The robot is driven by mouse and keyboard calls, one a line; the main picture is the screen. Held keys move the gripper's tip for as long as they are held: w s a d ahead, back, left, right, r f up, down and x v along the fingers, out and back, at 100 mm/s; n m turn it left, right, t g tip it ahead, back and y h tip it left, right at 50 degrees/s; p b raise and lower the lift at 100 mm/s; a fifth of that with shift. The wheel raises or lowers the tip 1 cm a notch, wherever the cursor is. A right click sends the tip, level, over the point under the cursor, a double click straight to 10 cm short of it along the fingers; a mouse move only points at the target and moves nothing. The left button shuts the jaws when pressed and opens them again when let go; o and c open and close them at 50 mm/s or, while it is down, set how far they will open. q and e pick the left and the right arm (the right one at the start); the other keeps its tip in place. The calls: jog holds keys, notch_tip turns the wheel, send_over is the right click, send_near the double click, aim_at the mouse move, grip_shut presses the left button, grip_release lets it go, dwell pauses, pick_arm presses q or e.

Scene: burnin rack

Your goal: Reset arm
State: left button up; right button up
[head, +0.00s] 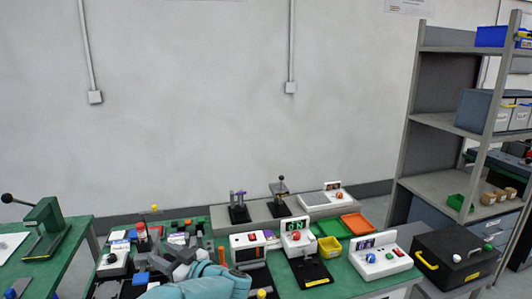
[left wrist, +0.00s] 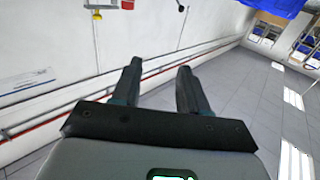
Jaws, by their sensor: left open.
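My left gripper (head: 163,255) is low in the head view, at the left part of the green bench, with its teal arm behind it. It overlaps small parts on the bench in the picture, and I cannot tell how far above them it is. In the left wrist view my left gripper (left wrist: 158,80) shows two dark fingers apart with nothing between them, with wall and grey floor beyond. My right gripper is in neither view.
A green press (head: 43,225) stands on the left bench. Grey shelves (head: 440,122) stand at right.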

pick_arm(q)
jog(key=s+a+f, duration=0.2)
jog(key=a+f, duration=0.3)
jog(key=a, duration=0.1)
jog(key=s+d+f+m+t+h, duration=0.1)
jog(key=s+f+m+h, duration=0.3)
jog(key=f, duration=0.7)
jog(key=s+d+f+m+t+h, duration=0.15)
jog(key=f+m+h, duration=0.35)
jog(key=f, duration=0.5)
jog(key=s+d+f+g+h, duration=0.3)
jog(key=s+d, duration=0.2)
jog(key=s, duration=0.4)
jog(key=s+d+f+m+g+h, duration=0.1)
jog(key=s+d+f+g+h, duration=0.2)
jog(key=s+d, duration=0.3)
jog(key=s+d+f+g+h, duration=0.3)
jog(key=s+d+g+h, duration=0.1)
jog(key=s, duration=0.9)
jog(key=shift+s+d+f+h, duration=0.15)
jog(key=shift+d+f+h, duration=0.25)
jog(key=shift+d, duration=0.4)
jog(key=shift+g, duration=0.25)
